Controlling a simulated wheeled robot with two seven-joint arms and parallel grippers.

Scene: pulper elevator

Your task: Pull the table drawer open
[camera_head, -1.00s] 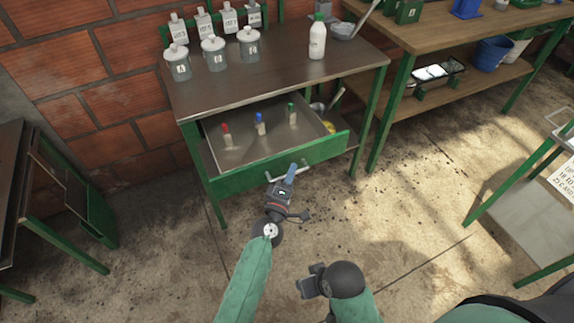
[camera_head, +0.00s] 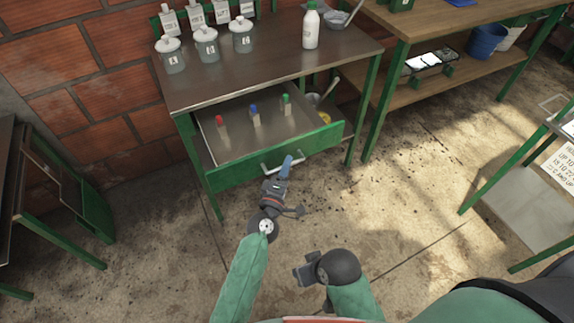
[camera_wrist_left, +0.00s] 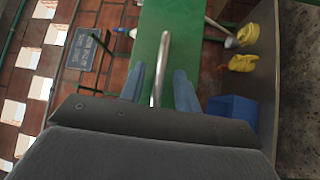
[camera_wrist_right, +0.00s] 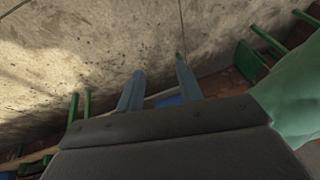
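The table drawer (camera_head: 262,137) stands well out from under the dark-topped table (camera_head: 270,65). Its green front (camera_head: 230,172) has a pale metal bar handle (camera_head: 268,167). My left gripper (camera_head: 287,162) is at the handle, with its blue fingers partly covering it in the head view. In the left wrist view the handle (camera_wrist_left: 162,65) runs between the two fingers (camera_wrist_left: 160,88), which stand apart with gaps on both sides. My right gripper (camera_wrist_right: 157,82) is open and empty, low in front of the table; its fingers are hidden in the head view.
Small red-, blue- and green-topped items (camera_head: 255,117) stand in the drawer. Lidded jars (camera_head: 207,45) and a white bottle (camera_head: 311,28) stand on the table. A wooden workbench (camera_head: 440,25) is at right, a green-framed stand (camera_head: 55,190) at left. The floor in front is clear.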

